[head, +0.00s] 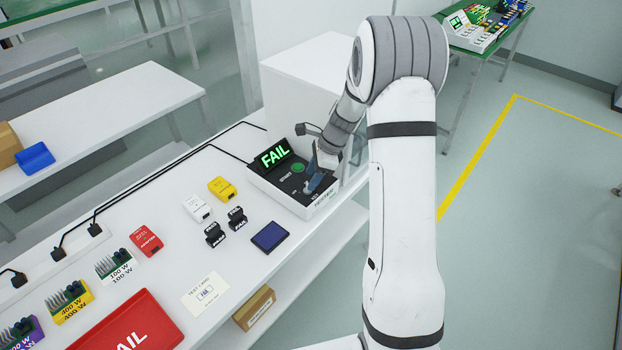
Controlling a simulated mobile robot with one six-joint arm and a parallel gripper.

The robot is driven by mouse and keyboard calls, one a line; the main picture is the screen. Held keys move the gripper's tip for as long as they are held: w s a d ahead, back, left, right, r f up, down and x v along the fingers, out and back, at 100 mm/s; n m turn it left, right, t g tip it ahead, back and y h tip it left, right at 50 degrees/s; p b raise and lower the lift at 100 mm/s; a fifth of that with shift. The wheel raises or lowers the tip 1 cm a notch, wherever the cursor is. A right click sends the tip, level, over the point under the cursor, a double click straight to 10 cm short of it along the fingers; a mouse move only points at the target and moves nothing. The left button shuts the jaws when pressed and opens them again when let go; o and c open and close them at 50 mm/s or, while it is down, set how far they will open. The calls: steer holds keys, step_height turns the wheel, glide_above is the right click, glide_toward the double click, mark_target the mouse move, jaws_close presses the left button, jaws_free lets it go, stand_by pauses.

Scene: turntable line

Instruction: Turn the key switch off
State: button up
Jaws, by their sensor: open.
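A tester box (258,181) with a dark top and white sides stands at the far right end of the white bench in the head view. Its raised display (274,154) reads FAIL in green letters. A round green button (298,167) shows on its top. The key switch cannot be made out clearly; the gripper covers that part of the panel.
Black modules (237,218), a white block (196,207), a yellow block (222,188) and a dark blue panel (270,237) lie left of the box. A red FAIL tray (130,325) is at the front. A white cabinet (300,85) stands behind the box.

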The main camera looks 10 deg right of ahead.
steer(key=shift+x, duration=1.35)
steer(key=shift+c, duration=0.6)
